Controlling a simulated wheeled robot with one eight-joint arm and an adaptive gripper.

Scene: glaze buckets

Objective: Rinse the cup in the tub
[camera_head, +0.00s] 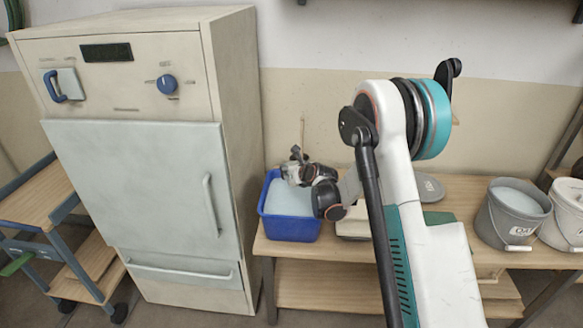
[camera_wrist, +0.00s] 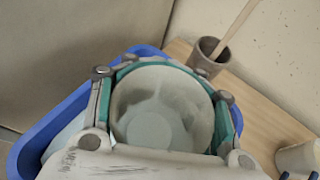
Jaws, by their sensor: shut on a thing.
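The blue tub (camera_head: 290,228) stands at the left end of the wooden bench and holds pale liquid. My gripper (camera_head: 297,172) is above the tub. In the wrist view my gripper (camera_wrist: 164,85) is shut around a pale grey cup (camera_wrist: 160,115), with teal-padded fingers on both sides. I look down into the cup, whose inside is pale and streaked, with a smooth lighter area at the bottom. The blue rim of the tub (camera_wrist: 30,140) shows behind and left of the cup. In the head view I cannot tell the cup apart from the gripper.
A brown pot (camera_wrist: 208,55) with a stick stands behind the tub. A grey bucket (camera_head: 510,220) and a white bucket (camera_head: 567,215) are at the bench's right. A large kiln-like cabinet (camera_head: 140,180) stands close left of the tub. A wooden cart (camera_head: 35,195) is farther left.

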